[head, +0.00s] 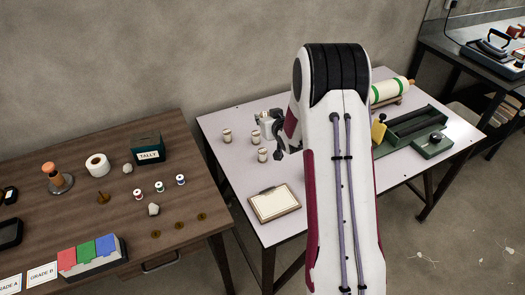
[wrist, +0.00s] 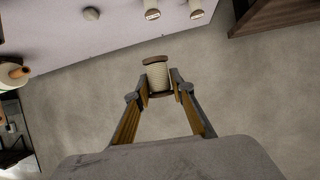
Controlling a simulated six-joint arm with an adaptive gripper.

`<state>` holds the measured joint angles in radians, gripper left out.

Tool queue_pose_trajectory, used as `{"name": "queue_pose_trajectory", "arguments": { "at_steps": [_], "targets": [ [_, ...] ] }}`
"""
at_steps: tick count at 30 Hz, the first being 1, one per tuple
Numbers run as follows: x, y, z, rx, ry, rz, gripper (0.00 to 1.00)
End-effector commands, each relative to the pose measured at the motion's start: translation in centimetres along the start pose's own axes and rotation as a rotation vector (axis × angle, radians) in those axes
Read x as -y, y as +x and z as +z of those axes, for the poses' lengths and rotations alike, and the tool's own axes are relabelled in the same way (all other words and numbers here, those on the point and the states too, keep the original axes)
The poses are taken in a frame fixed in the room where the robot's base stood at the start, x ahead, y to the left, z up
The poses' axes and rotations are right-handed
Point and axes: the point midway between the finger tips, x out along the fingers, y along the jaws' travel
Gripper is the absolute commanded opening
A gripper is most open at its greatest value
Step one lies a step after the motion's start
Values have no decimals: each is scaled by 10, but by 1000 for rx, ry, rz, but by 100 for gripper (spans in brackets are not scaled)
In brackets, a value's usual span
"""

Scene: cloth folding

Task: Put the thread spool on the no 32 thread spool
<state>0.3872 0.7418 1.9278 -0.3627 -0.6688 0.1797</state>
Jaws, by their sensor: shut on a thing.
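My gripper (wrist: 160,88) is shut on a thread spool (wrist: 157,76) with cream thread and brown ends, held between its two fingertips in the wrist view. Grey background shows around the held spool there. Two other cream spools (wrist: 151,10) (wrist: 195,9) stand at the top of that view, apart from it. In the head view, small cream spools (head: 227,136) (head: 255,137) (head: 262,155) show left of my arm, near my dark gripper (head: 279,152). I cannot tell whether one of these is the held one. No number is readable on any spool.
A wooden table (head: 95,215) with small items stands at left. My arm hides the pale table's middle.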

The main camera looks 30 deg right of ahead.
Motion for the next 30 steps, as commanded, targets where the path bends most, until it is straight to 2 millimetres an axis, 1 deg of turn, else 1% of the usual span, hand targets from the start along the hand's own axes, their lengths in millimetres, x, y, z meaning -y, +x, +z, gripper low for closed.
{"name": "queue_pose_trajectory", "arguments": {
  "at_steps": [1, 3, 23, 26, 30],
  "targets": [
    [6, 0, 6, 3, -6, -14, 7],
    [12, 0, 10, 1, -11, -24, 7],
    [10, 1, 12, 1, -2, -3, 7],
    [10, 3, 17, 2, -2, -3, 7],
    [10, 10, 31, 3, -1, -3, 7]
  ]
}}
